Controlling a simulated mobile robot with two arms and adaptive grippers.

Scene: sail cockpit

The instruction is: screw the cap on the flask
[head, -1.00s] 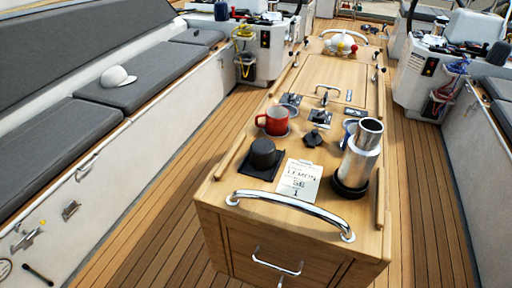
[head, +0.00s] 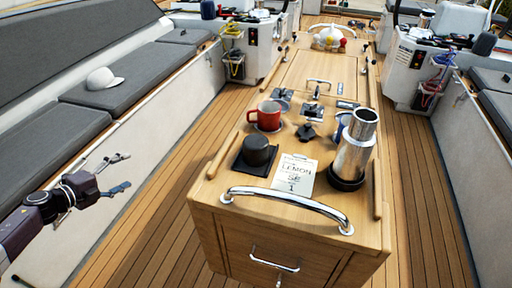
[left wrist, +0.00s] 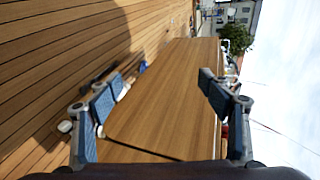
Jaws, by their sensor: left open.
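The steel flask (head: 357,150) stands upright near the front right of the wooden console, its foot in a black ring (head: 346,183). Its top is bare, with no cap on it. A black round cap (head: 257,149) rests on a black square mat (head: 243,168) to the left of the flask. My left gripper (head: 122,172) is at the left, out over the side deck, well apart from the console. It is open and empty; both fingers also show spread in the left wrist view (left wrist: 163,85). My right gripper is not in view.
A red mug (head: 265,115), a black star-shaped piece (head: 306,132) and a blue mug (head: 342,123) stand behind. A paper note (head: 295,174) lies between cap and flask. A chrome handrail (head: 285,198) arches along the front edge.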

